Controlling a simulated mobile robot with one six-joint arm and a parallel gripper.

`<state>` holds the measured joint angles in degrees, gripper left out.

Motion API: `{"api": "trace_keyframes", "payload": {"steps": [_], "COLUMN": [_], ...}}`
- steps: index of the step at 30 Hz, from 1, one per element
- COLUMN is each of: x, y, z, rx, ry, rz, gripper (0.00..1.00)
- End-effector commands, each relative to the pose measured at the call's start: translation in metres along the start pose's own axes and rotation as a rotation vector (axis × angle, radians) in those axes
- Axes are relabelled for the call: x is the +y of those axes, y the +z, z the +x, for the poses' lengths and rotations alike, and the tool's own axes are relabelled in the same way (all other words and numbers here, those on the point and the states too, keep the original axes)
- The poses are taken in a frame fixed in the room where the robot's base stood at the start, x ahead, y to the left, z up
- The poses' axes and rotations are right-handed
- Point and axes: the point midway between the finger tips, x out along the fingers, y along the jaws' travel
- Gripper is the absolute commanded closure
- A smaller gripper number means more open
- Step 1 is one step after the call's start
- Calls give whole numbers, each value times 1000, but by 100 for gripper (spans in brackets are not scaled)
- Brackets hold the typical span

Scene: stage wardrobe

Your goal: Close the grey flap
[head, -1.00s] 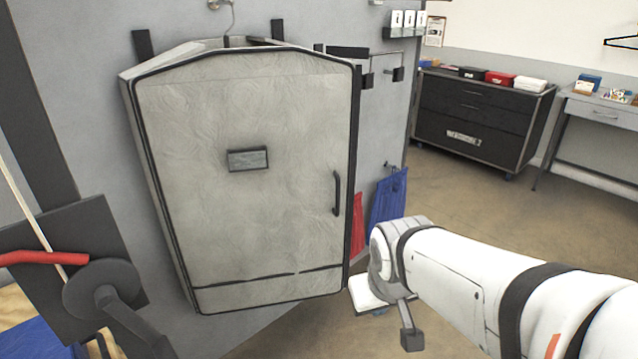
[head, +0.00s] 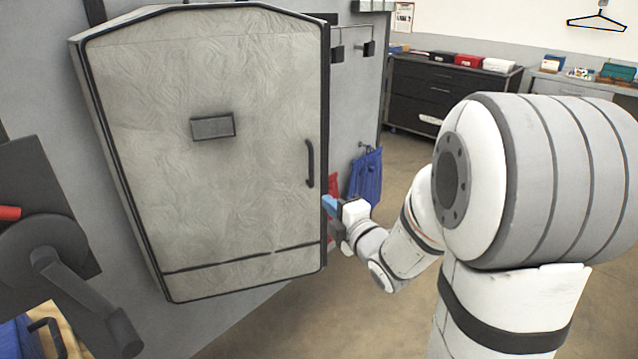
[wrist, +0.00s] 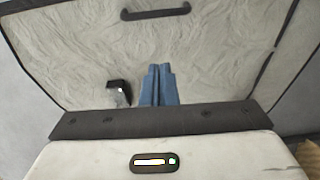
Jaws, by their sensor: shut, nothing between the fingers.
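The grey flap (head: 225,195) is the large textured front panel of a wall-hung garment case, with black piping. It has a black handle (head: 310,164) near its right edge and a small label plate (head: 213,127) in its middle. My gripper (head: 329,205) is just beside the flap's right edge, below the handle. In the wrist view its blue fingers (wrist: 159,85) are together and empty, over the flap's surface (wrist: 215,55). The handle (wrist: 155,12) shows there at the top. I cannot tell whether the fingers touch the flap. How far the flap stands open is hard to tell.
A blue garment (head: 366,175) hangs on the wall right of the case. A dark drawer cabinet (head: 440,100) stands at the back. A grey crank-like fixture (head: 45,255) is at lower left. The floor (head: 300,330) below is clear.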

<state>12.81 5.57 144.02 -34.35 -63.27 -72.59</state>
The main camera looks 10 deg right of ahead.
Motion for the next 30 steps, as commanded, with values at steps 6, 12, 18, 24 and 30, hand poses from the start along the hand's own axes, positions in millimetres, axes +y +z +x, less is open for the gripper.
{"api": "trace_keyframes", "payload": {"steps": [6,12,18,24,30], "x": [2,2,3,3,2], "y": [-2,-2,3,21,26], "z": [25,69,106,123,128], "rx": [10,9,5,5,5], "ry": [9,8,8,7,8], "rz": [-8,-8,-8,-8,-8], "gripper": [100,100,100,100,100]}}
